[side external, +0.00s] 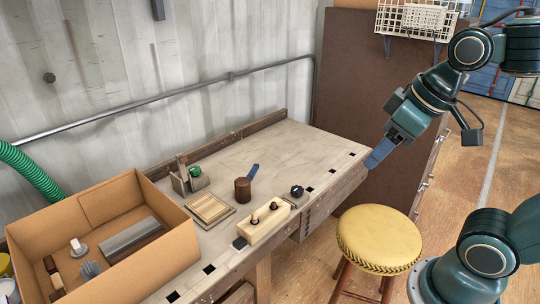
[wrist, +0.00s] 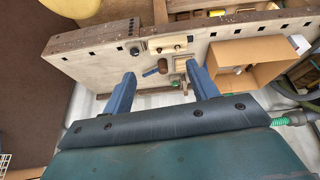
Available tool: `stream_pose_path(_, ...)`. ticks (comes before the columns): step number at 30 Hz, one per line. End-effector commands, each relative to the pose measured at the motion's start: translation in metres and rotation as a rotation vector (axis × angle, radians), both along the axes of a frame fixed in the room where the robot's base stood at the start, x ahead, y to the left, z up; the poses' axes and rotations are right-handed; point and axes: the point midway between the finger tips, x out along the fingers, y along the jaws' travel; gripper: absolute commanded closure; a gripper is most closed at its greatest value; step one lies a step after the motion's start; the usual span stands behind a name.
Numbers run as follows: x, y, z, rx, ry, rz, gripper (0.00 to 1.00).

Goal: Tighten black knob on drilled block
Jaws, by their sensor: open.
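The drilled block (side external: 264,225) is a pale wooden bar lying near the front edge of the workbench. Two small dark knobs or pegs stand up from its top, one (side external: 254,218) near the middle and one (side external: 273,206) toward the right. A separate round black knob (side external: 297,191) sits on the bench just right of the block. In the wrist view the block (wrist: 168,42) and the round black knob (wrist: 135,50) lie beyond my fingers. My gripper (side external: 374,160) is open and empty, off the bench's right end; it also shows in the wrist view (wrist: 160,69).
A mallet (side external: 242,190) with a blue handle stands behind the block, beside a slatted wooden tray (side external: 232,212). A small wooden holder (side external: 179,186) is farther back. A cardboard box (side external: 180,245) fills the left end. A yellow stool (side external: 379,238) stands before the bench. The bench's right part is clear.

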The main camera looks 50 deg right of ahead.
Motion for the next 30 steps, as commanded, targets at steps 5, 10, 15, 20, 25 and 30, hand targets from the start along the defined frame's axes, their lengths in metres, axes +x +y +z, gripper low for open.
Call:
stream_pose_path(5,0.033,-0.008,0.004,-0.039,0.053,0.063,0.41)
stream_pose_path(10,0.066,-0.017,0.003,-0.074,0.103,0.132,0.41)
stream_pose_path(15,0.100,-0.029,-0.003,-0.102,0.153,0.201,0.41)
stream_pose_path(20,0.132,-0.042,-0.013,-0.123,0.198,0.269,0.41)
stream_pose_path(25,0.165,-0.057,-0.030,-0.140,0.246,0.343,0.41)
stream_pose_path(30,0.196,-0.073,-0.053,-0.151,0.292,0.419,0.41)
